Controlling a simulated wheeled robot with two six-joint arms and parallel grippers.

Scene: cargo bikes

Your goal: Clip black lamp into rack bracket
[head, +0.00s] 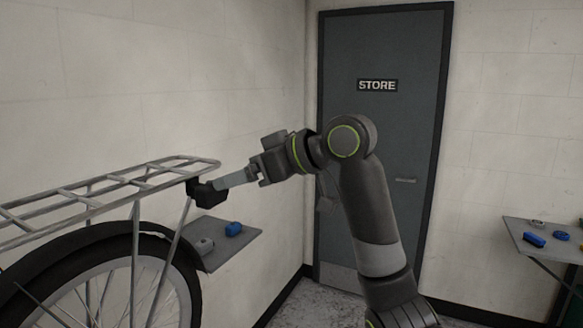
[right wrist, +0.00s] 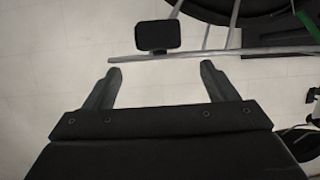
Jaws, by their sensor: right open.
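The black lamp (head: 207,194) is at the rear end of the grey bike rack (head: 130,182), just under its end; it also shows in the right wrist view (right wrist: 158,36), beyond a grey bar. The bracket is not distinct from the lamp, so I cannot tell how the lamp is seated. My right gripper (head: 220,183) points at the lamp from the right, fingertips close to it in the head view. In the right wrist view its two fingers (right wrist: 161,69) are apart and empty, with the lamp ahead of the gap. My left gripper is not in view.
A grey wall shelf (head: 225,254) below the rack holds a blue lamp (head: 233,229) and a grey piece (head: 203,246). The bike's rear wheel (head: 115,285) stands under the rack. A side table (head: 520,240) at right holds several small items, some blue. A store door (head: 385,120) is behind.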

